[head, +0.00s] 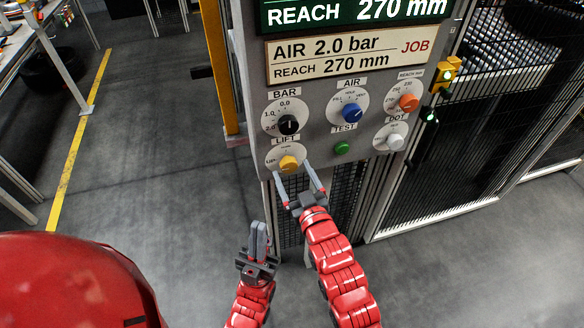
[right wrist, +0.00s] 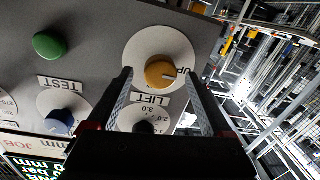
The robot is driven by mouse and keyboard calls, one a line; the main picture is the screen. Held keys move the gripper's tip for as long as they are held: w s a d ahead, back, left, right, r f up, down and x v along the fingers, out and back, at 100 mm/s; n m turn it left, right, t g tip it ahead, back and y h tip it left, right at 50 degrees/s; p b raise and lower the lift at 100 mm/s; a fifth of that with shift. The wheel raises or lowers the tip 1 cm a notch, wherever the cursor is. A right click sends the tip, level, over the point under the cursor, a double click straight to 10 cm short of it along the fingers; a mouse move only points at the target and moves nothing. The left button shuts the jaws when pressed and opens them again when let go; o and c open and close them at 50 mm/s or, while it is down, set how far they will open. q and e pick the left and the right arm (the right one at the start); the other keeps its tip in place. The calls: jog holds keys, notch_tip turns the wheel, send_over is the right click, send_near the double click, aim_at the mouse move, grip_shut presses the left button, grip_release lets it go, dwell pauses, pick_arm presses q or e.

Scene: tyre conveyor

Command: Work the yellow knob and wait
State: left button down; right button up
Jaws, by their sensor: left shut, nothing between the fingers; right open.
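The yellow knob (head: 288,163) sits on a white dial under the LIFT label, at the lower left of the grey panel (head: 325,140). In the right wrist view the yellow knob (right wrist: 160,73) shows upside down, with a pale pointer mark towards the lettering at its right. My right gripper (head: 293,169) is open, its fingertips just below the knob in the head view. In the wrist view its fingers (right wrist: 158,78) reach up on either side of the knob, with gaps visible. My left gripper (head: 258,224) is shut and empty, lower and left, away from the panel.
The panel also has a black knob (head: 288,124), a blue knob (head: 351,112), an orange knob (head: 409,102), a white knob (head: 395,141) and a green button (head: 342,148). A sign (head: 350,54) reads AIR 2.0 bar, REACH 270 mm.

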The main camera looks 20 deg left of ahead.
jog(key=shift+w+a, duration=0.4)
jog(key=shift+w, duration=0.1)
grip_shut()
jog(key=shift+f, duration=0.1)
